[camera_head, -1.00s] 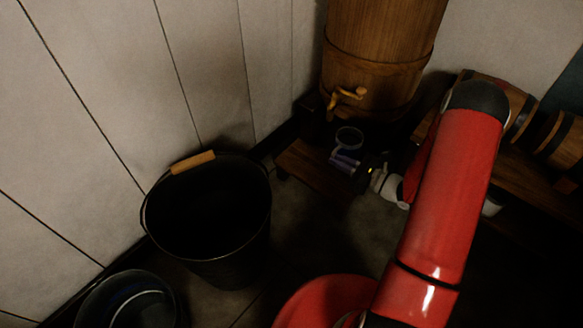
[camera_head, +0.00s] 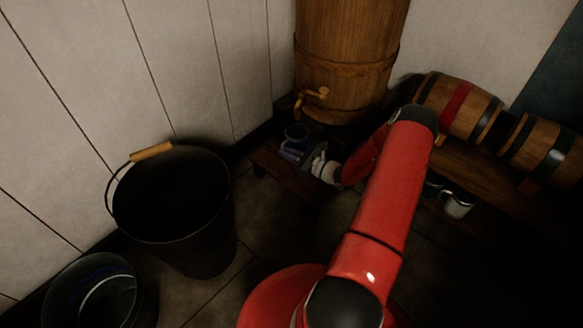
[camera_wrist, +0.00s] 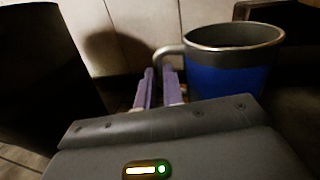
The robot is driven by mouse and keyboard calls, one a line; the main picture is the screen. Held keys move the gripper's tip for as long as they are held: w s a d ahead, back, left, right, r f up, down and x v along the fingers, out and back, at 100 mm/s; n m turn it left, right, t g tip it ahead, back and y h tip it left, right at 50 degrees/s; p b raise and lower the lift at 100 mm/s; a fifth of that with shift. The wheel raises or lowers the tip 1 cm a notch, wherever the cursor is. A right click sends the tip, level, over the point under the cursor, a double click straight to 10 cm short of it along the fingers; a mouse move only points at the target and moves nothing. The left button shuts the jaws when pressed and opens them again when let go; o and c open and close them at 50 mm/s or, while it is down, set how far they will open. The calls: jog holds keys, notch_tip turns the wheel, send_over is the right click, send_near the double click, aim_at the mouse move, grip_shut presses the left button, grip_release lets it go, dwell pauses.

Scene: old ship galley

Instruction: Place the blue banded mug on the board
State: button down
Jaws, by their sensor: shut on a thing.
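The blue banded mug (camera_wrist: 222,75), blue with a grey metal rim, stands upright at the right of the wrist view. It shows small and dark in the head view (camera_head: 296,132), below the barrel's tap. My gripper (camera_wrist: 160,75) is shut on the mug's handle, with the mug body to the right of the fingers. In the head view my gripper (camera_head: 290,154) is just in front of the mug, over a low dark wooden board (camera_head: 272,163). I cannot tell whether the mug's base touches the wood; the gripper hides part of it.
A large upright barrel (camera_head: 350,60) with a brass tap (camera_head: 312,96) stands behind the mug. A black bucket (camera_head: 172,210) and a dark tub (camera_head: 98,290) stand left. Small kegs (camera_head: 460,105) lie on a rack at right. A pale mug (camera_head: 458,205) is below them.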

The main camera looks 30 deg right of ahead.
notch_tip(320, 180, down, 8)
jog(key=shift+r+b, duration=0.1)
jog(key=shift+b, duration=0.6)
jog(key=c, duration=1.5)
grip_release()
